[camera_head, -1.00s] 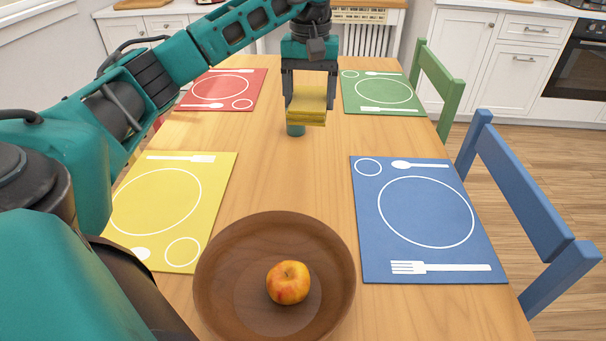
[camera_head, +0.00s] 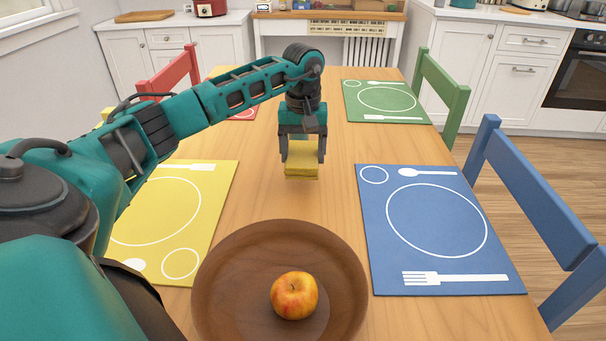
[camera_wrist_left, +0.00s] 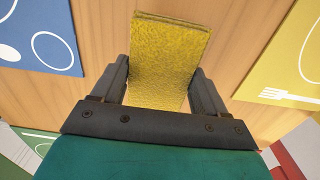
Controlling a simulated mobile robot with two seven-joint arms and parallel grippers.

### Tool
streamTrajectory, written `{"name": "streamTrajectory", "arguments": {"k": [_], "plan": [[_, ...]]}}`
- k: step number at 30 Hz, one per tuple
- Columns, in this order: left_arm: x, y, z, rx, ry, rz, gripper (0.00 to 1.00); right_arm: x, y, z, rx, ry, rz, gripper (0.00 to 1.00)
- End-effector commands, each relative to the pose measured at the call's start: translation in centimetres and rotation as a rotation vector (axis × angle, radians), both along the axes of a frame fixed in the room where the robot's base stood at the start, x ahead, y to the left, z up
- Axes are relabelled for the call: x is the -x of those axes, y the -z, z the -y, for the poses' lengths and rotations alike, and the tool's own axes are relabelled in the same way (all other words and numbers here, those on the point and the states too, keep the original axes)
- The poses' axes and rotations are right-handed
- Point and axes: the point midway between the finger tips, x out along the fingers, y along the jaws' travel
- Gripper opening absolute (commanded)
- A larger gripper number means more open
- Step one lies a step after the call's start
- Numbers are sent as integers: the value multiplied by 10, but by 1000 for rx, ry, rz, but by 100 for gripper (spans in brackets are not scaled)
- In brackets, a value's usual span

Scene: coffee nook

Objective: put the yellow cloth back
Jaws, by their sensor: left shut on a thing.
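The yellow cloth (camera_head: 300,171) is a folded, textured block held between the two fingers of my left gripper (camera_head: 302,158). In the head view it hangs above the middle of the table, between the yellow and blue placemats. In the left wrist view the cloth (camera_wrist_left: 168,58) sticks out past the fingertips of the left gripper (camera_wrist_left: 162,85), with a finger on each side. I cannot tell how high it is above the wood. My right gripper is not in view.
A brown bowl (camera_head: 215,285) with an apple (camera_head: 294,295) stands at the front. Yellow (camera_head: 212,205), blue (camera_head: 375,230), green (camera_head: 355,105) and partly hidden red placemats (camera_head: 243,114) lie around. Blue (camera_head: 535,205), green (camera_head: 440,90) and red chairs (camera_head: 170,75) flank the table. The table's centre is clear.

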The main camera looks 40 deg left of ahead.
Motion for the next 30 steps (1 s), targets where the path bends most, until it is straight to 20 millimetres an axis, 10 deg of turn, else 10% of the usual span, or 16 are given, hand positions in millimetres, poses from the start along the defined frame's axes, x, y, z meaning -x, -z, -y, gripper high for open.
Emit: {"name": "streamTrajectory", "arguments": {"k": [14,26,27,30], "plan": [[0,53,0,1,1,-1,45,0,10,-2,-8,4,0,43],[0,59,0,0,0,1,45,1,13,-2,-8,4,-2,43],[0,58,0,0,0,1,77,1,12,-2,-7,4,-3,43],[0,57,0,0,0,1,87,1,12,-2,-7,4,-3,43]]}}
